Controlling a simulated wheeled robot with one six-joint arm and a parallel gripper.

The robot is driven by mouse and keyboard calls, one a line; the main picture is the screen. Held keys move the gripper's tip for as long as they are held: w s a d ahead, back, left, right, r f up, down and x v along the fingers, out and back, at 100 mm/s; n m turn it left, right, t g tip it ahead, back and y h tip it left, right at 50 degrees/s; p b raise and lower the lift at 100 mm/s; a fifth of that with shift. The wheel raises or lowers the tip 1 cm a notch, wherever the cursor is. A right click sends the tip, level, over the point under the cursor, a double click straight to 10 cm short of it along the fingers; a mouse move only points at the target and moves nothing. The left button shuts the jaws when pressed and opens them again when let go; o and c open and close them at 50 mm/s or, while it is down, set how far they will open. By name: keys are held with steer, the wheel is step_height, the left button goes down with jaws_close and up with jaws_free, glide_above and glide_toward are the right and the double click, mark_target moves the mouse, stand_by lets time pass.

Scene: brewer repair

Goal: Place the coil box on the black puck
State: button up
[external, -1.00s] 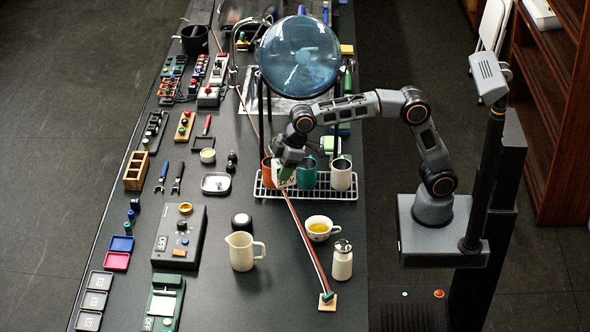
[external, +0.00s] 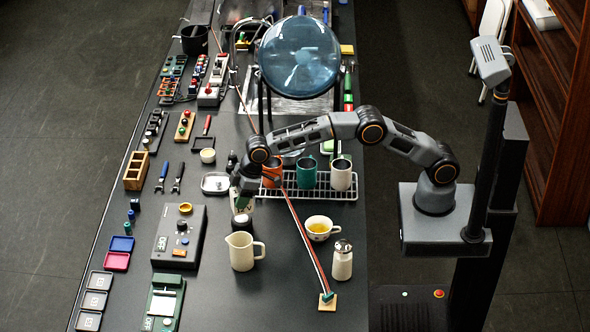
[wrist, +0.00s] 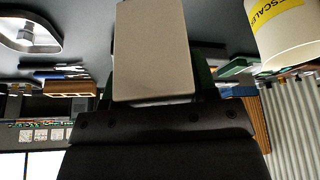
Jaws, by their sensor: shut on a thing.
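My gripper (external: 245,188) is over the middle of the counter, left of the cup rack. In the wrist view the box's plain beige face (wrist: 152,50) fills the top middle, in front of the jaws. The black puck (external: 241,221) is a small dark round piece behind the cream jug. The box is right above the puck and partly covers it from the external camera. I cannot tell whether the two touch.
The cream jug (external: 241,252) stands just in front of the puck. A cup (external: 318,229) and a shaker (external: 342,261) stand to the right. The rack (external: 335,193) holds mugs (external: 341,175). A metal tray (external: 216,184) lies behind left; a grey control box (external: 178,238) is left.

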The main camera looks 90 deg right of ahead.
steer(key=shift+w+f, duration=0.2)
steer(key=shift+f, duration=1.55)
steer(key=shift+f, duration=0.1)
steer(key=shift+f, duration=0.15)
steer(key=o, duration=1)
